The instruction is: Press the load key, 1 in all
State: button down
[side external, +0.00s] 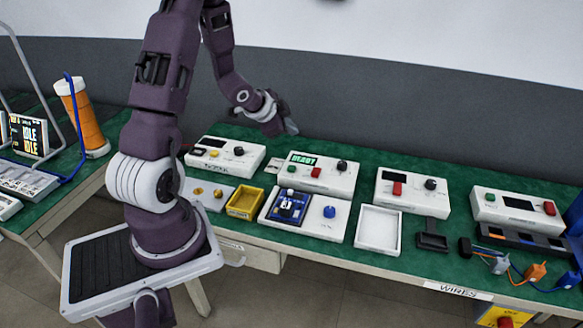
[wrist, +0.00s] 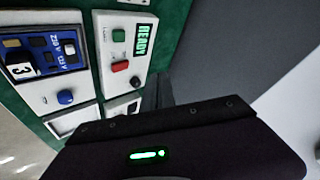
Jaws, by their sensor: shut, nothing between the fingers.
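A white box (side external: 325,184) with a lit green screen reading READY (side external: 303,159) stands on the green bench. It has a green key (side external: 291,169), a red key (side external: 316,172) and a black knob (side external: 341,166). The wrist view shows the green key (wrist: 119,36) and red key (wrist: 120,66) too. My gripper (side external: 291,128) is shut and empty, above and behind this box, touching nothing. In the wrist view its dark fingers (wrist: 157,90) are beside the box.
In front is a white unit (side external: 315,228) with a blue panel (side external: 291,204) and blue knob (side external: 329,211). A yellow bin (side external: 245,202) and white tray (side external: 379,229) flank it. Other keyed boxes (side external: 225,155) (side external: 411,191) stand either side. A grey wall is behind.

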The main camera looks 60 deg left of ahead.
aim_at(289, 169)
jog(key=shift+s+a+f, duration=0.1)
jog(key=shift+a+f, duration=0.15)
jog(key=shift+f, duration=0.4)
jog(key=shift+f, duration=4.4)
jog(key=shift+f, duration=0.4)
jog(key=shift+f, duration=0.5)
jog(key=shift+r, duration=0.9)
